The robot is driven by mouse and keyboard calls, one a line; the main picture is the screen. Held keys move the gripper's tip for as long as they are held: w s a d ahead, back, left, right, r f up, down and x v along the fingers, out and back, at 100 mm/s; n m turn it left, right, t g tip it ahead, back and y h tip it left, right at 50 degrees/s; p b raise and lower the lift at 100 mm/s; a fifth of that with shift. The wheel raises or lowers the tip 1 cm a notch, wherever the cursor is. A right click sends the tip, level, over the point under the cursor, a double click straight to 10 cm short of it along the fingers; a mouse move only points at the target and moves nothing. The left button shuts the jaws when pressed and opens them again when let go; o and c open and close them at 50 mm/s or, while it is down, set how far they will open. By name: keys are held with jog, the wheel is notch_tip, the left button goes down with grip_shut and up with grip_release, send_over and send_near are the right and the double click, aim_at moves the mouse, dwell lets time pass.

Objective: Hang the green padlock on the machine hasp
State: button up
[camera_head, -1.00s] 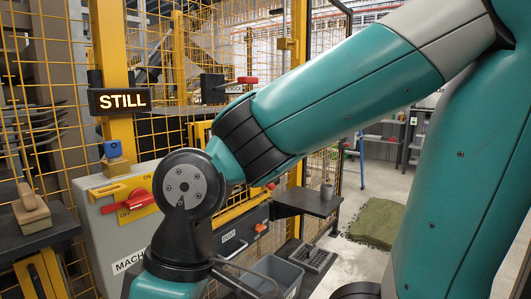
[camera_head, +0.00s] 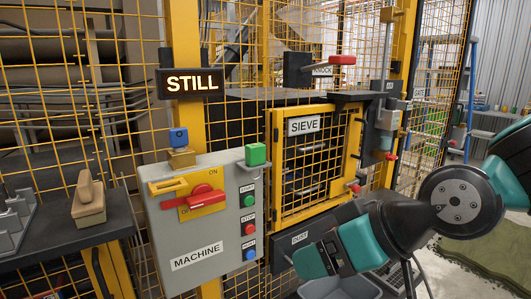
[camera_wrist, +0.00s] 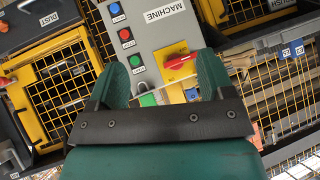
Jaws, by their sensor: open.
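The green padlock (camera_head: 256,155) is at the top right corner of the grey machine box (camera_head: 190,225), its shackle downward against the box. In the wrist view the padlock (camera_wrist: 148,99) shows just beyond my gripper's crossbar, partly hidden. The yellow machine hasp (camera_head: 166,187) is at the box's upper left, beside the red switch handle (camera_head: 202,199), which lies across a yellow plate marked ON and OFF. The hasp looks empty. My gripper (camera_wrist: 162,65) is open and empty, its fingers apart in front of the box. In the head view it is low, right of the box.
The yellow sieve door (camera_head: 311,160) and a red-handled lever (camera_head: 341,61) are right of the box. A dark shelf (camera_head: 60,240) with a wooden-looking tool (camera_head: 88,203) is at left. Mesh fencing stands behind.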

jog(key=w+a+r+t+y, duration=0.2)
jog(key=w+r+t, duration=0.15)
jog(key=w, duration=0.35)
jog(key=t+p, duration=0.2)
jog(key=t, duration=0.4)
send_near(251, 145)
jog(key=shift+m, duration=0.4)
jog(key=p+x, duration=0.4)
jog(key=f+p+x, duration=0.1)
jog(key=p+x, duration=0.1)
jog(key=shift+w+d, duration=0.2)
jog(key=shift+w, duration=0.2)
jog(key=p+x, duration=0.2)
jog(key=x, duration=0.1)
jog(key=p+x, duration=0.1)
jog(key=p, duration=0.1)
jog(key=shift+w+a+r, duration=0.15)
jog(key=shift+w+r, duration=0.2)
jog(key=shift+w+a+f, duration=0.1)
jog(key=shift+w, duration=0.1)
jog(key=c, duration=1.1)
jog(key=shift+o, duration=0.2)
